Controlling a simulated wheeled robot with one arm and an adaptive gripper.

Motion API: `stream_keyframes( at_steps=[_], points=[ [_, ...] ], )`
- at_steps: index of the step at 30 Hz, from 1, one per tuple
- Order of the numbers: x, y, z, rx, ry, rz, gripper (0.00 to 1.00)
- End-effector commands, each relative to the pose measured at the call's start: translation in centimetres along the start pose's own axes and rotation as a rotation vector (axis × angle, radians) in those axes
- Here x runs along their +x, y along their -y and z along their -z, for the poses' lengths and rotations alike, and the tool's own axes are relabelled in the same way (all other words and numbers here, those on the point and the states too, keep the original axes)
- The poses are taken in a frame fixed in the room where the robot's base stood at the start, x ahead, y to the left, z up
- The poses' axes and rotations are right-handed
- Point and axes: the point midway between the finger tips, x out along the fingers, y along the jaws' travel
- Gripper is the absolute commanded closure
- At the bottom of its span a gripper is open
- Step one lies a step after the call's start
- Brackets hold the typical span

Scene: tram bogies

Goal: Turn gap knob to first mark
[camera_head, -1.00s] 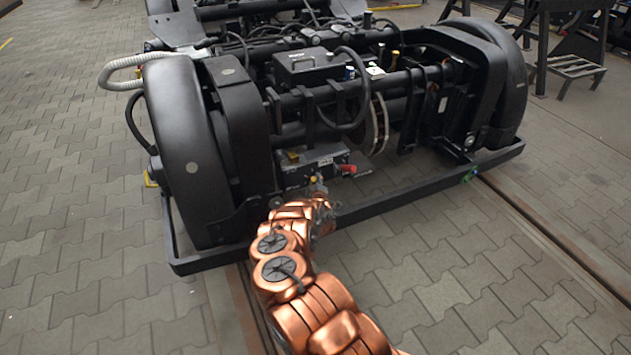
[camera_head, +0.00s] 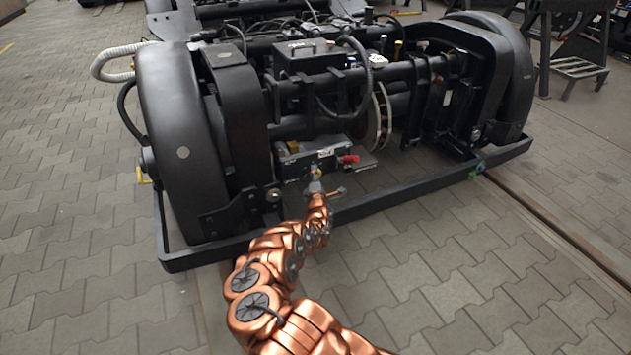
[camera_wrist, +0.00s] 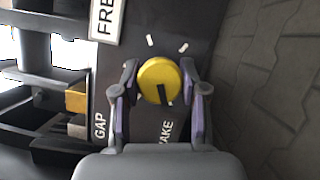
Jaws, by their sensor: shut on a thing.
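The round yellow knob (camera_wrist: 160,76) sits on a dark panel (camera_wrist: 150,20) in the middle of the wrist view. Its black pointer (camera_wrist: 162,94) points down in that view, slightly right. Two short white marks (camera_wrist: 150,40) and (camera_wrist: 183,47) lie above the knob. The GAP label (camera_wrist: 100,126) is at lower left. My gripper (camera_wrist: 160,69) is shut on the knob, with a purple-padded finger on each side. In the head view my gripper (camera_head: 315,184) is at the front of the grey control box (camera_head: 300,164), and the knob there is small and partly hidden.
A red handle (camera_head: 349,159) sticks out at the box's right. A black frame rail (camera_head: 420,189) runs below it, and a large black wheel cover (camera_head: 178,150) stands to the left. Paved floor (camera_head: 460,265) in front is clear.

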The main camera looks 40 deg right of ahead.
Motion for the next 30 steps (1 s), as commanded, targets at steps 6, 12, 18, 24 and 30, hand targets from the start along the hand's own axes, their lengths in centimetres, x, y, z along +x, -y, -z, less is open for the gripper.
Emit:
stream_keyframes(
  at_steps=[6,12,18,24,30],
  points=[
    [0.0,0.12,0.1,-0.064,-0.002,-0.028,0.92],
    [0.01,0.0,0.07,-0.085,-0.002,-0.036,0.92],
    [0.02,-0.05,0.06,-0.086,-0.002,-0.036,0.92],
    [0.03,-0.05,0.07,-0.086,-0.002,-0.036,0.52],
    [0.02,-0.02,0.02,-0.086,-0.001,-0.036,0.32]
  ],
)
